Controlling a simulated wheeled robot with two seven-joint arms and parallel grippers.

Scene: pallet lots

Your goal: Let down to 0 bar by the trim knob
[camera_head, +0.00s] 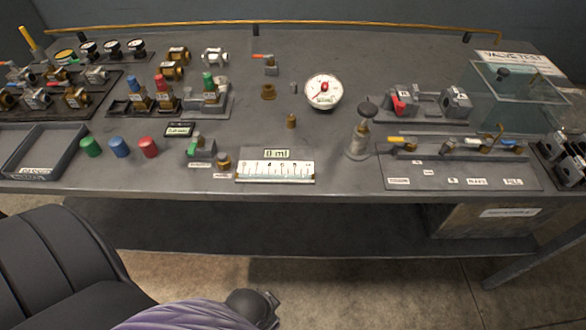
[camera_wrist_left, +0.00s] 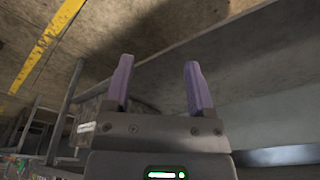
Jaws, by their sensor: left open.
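A round white gauge (camera_head: 323,91) with a red centre stands at the back middle of the bench; its reading is too small to tell. A silver upright fitting (camera_head: 358,140) with a round black knob (camera_head: 367,109) on top stands right of it, near the front edge. I cannot tell from any label whether this is the trim knob. In the left wrist view my left gripper (camera_wrist_left: 158,85) is open, with two purple fingers apart and nothing between them; it points away from the bench top. My right gripper is not in view.
The grey bench (camera_head: 330,180) holds a valve panel (camera_head: 460,172) at right, a glass box (camera_head: 515,85), and a scale (camera_head: 275,170) under a small display reading 0 ml (camera_head: 277,153).

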